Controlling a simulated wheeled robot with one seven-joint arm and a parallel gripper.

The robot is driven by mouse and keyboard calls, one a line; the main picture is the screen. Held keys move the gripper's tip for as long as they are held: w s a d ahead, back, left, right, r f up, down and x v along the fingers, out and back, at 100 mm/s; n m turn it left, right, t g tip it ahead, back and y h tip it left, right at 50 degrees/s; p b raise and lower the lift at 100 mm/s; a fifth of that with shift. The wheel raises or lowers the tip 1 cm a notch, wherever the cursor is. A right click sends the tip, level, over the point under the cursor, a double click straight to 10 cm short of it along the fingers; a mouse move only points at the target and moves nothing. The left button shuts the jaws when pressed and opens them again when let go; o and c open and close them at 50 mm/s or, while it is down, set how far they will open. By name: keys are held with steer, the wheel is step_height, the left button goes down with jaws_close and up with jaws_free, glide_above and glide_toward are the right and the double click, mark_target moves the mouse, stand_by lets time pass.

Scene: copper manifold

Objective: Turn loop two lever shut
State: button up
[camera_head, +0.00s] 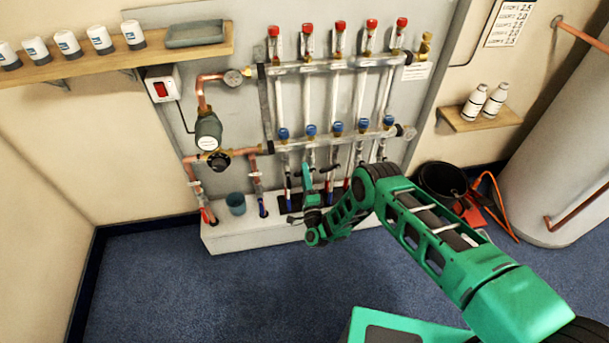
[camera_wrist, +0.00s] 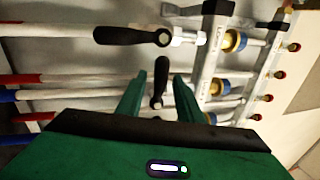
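My gripper (camera_wrist: 160,78) is open in the wrist view. One black lever (camera_wrist: 159,84) stands between its two green fingers, with gaps visible on both sides. That lever looks crosswise to the pipes. A second black lever (camera_wrist: 130,36) lies along its pipe, above the fingers in the picture. I see no number on either lever, so I cannot tell which is loop two. In the head view my gripper (camera_head: 311,201) is low at the manifold's left pipes, and it partly hides the levers there. A dark lever (camera_head: 329,169) shows just right of it.
The copper manifold (camera_head: 340,66) has red-topped gauges above and blue caps (camera_head: 337,127) below. A teal cup (camera_head: 236,203) stands on the white plinth (camera_head: 250,236) to the left. A black bucket (camera_head: 442,181) stands right of my arm. The blue floor in front is clear.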

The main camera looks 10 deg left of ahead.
steer(key=v, duration=1)
steer(key=shift+s+d+f, duration=0.2)
steer(key=shift+s+f, duration=0.05)
